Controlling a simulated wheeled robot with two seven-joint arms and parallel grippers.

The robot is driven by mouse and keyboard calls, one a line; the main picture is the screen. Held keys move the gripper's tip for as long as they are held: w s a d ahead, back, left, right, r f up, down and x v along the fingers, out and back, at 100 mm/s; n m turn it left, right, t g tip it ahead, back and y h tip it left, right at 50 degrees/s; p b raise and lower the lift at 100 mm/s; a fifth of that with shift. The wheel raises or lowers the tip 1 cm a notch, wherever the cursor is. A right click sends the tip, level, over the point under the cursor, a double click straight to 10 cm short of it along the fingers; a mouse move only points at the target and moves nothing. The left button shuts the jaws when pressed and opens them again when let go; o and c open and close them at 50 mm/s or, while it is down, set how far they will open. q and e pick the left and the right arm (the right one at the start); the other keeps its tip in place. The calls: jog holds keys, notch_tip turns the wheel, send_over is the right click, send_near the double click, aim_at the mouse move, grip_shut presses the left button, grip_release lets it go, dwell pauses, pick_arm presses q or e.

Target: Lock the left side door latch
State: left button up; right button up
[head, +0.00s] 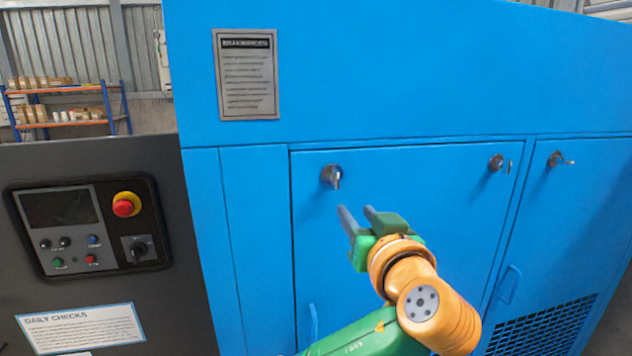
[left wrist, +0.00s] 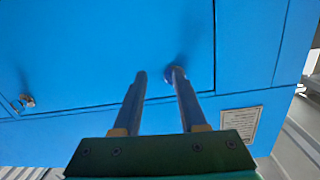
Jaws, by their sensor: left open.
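The left door (head: 420,190) of the blue cabinet looks closed. A round metal latch (head: 332,176) sits at its upper left, with its small lever pointing down. A second latch (head: 497,162) sits at the door's upper right, with a small upright piece beside it. My left gripper (head: 358,210) is open and empty, just below and right of the upper left latch. In the left wrist view, that latch (left wrist: 174,72) is partly hidden behind the tip of the right-hand finger; I cannot tell whether they touch. My right gripper is not in view.
The right door has its own latch (head: 558,160), lever pointing right, a blue handle (head: 510,285) and a vent grille (head: 545,330). A grey text plate (head: 246,75) is above the left door. A dark control panel (head: 90,225) with a red button stands at left.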

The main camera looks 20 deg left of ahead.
aim_at(338, 179)
pick_arm(q)
notch_tip(338, 179, up, 5)
jog(key=s+n+y, duration=0.1)
jog(key=s+n, duration=0.1)
jog(key=p+x, duration=0.5)
jog(key=x, duration=0.2)
jog(key=shift+s+a+f+p, duration=0.2)
jog(key=shift+a+f+p, duration=0.1)
jog(key=shift+f+p, duration=0.1)
jog(key=shift+w+f, duration=0.1)
jog(key=shift+w, duration=0.1)
jog(key=shift+f, duration=0.1)
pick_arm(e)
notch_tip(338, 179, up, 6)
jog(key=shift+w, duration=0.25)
pick_arm(q)
grip_shut()
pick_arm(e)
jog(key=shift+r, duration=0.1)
